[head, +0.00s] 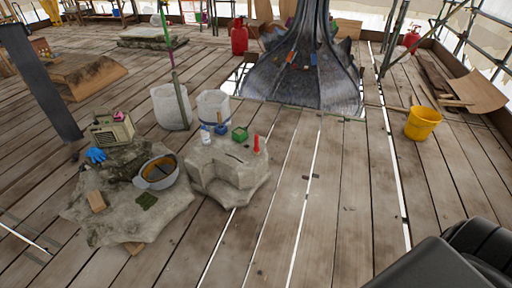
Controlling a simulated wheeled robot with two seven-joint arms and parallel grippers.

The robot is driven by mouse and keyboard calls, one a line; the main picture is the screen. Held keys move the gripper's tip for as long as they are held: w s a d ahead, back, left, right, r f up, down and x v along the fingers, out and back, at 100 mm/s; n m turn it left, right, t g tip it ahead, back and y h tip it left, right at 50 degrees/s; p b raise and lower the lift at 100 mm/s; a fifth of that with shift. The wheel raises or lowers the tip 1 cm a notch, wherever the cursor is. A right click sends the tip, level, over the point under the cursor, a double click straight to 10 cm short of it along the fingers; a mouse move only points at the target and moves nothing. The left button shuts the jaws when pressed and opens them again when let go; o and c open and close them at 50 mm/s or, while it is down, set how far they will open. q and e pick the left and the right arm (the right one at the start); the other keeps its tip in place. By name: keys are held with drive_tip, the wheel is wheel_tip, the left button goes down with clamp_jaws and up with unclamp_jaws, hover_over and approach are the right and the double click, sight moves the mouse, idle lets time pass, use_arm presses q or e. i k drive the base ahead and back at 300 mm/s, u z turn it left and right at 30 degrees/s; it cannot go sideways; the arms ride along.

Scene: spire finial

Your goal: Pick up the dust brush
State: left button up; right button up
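I cannot pick out the dust brush for certain. A small blue and brown item (220,129) stands on the right-hand stone block (228,180) and may be the brush, but it is too small to tell. Beside it on this block are a small clear bottle (205,135), a green box (240,134) and an upright red item (256,144). A thin dark item (235,158) lies in front of them. Neither of my grippers is in view.
Whitish buckets (171,107) stand behind. A yellow bucket (422,123) stands right. The plank floor (330,200) is mostly clear mid-right.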

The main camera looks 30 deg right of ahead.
sight(256, 148)
drive_tip(key=z, duration=0.05)
drive_tip(key=i, duration=0.7)
drive_tip(key=z, duration=0.35)
drive_tip(key=i, duration=1.7)
drive_tip(key=z, duration=0.25)
